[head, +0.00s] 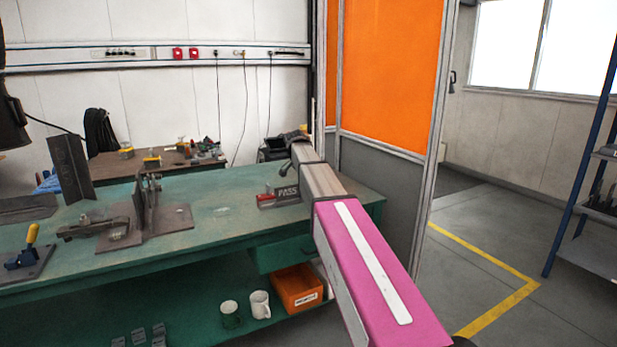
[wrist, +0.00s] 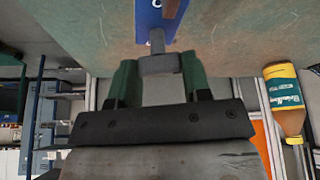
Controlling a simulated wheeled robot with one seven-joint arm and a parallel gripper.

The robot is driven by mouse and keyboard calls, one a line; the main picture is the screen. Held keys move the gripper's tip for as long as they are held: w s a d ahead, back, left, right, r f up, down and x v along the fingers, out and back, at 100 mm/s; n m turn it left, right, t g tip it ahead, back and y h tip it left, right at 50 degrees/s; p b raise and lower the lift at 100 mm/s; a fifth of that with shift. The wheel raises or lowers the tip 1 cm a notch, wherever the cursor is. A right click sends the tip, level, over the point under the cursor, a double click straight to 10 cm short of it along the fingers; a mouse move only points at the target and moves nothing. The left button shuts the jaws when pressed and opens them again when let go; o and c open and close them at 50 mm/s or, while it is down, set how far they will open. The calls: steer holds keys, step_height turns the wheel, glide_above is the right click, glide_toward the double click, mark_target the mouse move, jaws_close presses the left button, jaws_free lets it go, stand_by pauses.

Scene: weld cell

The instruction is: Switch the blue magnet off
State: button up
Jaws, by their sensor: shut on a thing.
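The blue magnet (wrist: 160,20) shows at the top of the wrist view, on the green bench top (wrist: 90,30). A grey shaft sticks out of it and ends in a grey switch handle (wrist: 158,66). My gripper (wrist: 160,72) has its two dark green fingers on either side of this handle and is shut on it. In the head view my arm reaches over the right end of the bench. My gripper and the magnet cannot be made out there.
A red and grey block marked PASS (head: 279,196) lies beside my arm. A metal fixture (head: 150,212) and a yellow-handled clamp (head: 30,245) stand further left. An orange welding screen (head: 388,75) rises to the right. A bottle (wrist: 285,100) shows in the wrist view.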

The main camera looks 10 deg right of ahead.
steer(key=m+g, duration=0.1)
steer(key=m, duration=0.2)
steer(key=shift+w+h, duration=0.1)
steer(key=shift+h, duration=0.2)
steer(key=shift+m, duration=0.5)
steer(key=o, duration=0.9)
steer(key=v, duration=1.1)
steer(key=shift+w, duration=0.2)
